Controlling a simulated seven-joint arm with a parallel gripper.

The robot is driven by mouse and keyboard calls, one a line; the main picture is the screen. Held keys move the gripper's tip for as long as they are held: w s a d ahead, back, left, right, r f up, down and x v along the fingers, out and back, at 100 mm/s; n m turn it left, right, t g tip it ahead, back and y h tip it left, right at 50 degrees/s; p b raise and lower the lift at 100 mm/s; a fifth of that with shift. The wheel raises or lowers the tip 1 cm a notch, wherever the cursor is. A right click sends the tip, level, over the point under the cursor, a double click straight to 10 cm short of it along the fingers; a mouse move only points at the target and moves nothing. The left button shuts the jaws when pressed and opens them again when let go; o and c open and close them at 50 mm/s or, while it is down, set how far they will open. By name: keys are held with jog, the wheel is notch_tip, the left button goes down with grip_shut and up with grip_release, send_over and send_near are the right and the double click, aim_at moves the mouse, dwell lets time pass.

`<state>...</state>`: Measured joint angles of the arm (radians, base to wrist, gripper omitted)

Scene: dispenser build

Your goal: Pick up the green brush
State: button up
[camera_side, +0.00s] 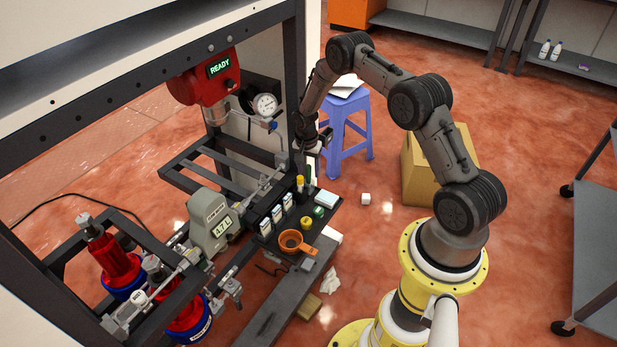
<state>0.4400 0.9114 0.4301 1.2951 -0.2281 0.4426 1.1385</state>
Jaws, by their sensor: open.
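My gripper (311,158) points down over the back end of a dark tray (328,222) on the bench. Its fingers are small and dark here, and it is open. A slim dark green upright thing (308,174), which may be the green brush, stands just under the fingers, beside a yellow-topped item (300,182). Its lower part is hidden among the items on the tray. I cannot tell whether the fingers are around it or just above it. A small green-and-white round item (318,212) sits nearer the front.
Several small white-labelled bottles (276,214) line the tray's left side. An orange cup (292,241), a yellow roll (306,223) and a white box (327,199) are on it too. A grey scale (210,222) stands left. A red dispenser head (205,80) and metal frame stand behind.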

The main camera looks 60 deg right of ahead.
grip_shut()
jog(key=shift+r, duration=0.15)
jog(key=shift+r, duration=0.25)
jog(key=r, duration=0.4)
jog(key=s+r, duration=0.1)
jog(key=r, duration=0.1)
jog(key=shift+r, duration=0.2)
jog(key=s, duration=1.6)
jog(key=w+r, duration=0.2)
jog(key=w, duration=0.7)
notch_tip(320, 180, down, 6)
jog(key=shift+w+a, duration=0.2)
jog(key=shift+a, duration=0.2)
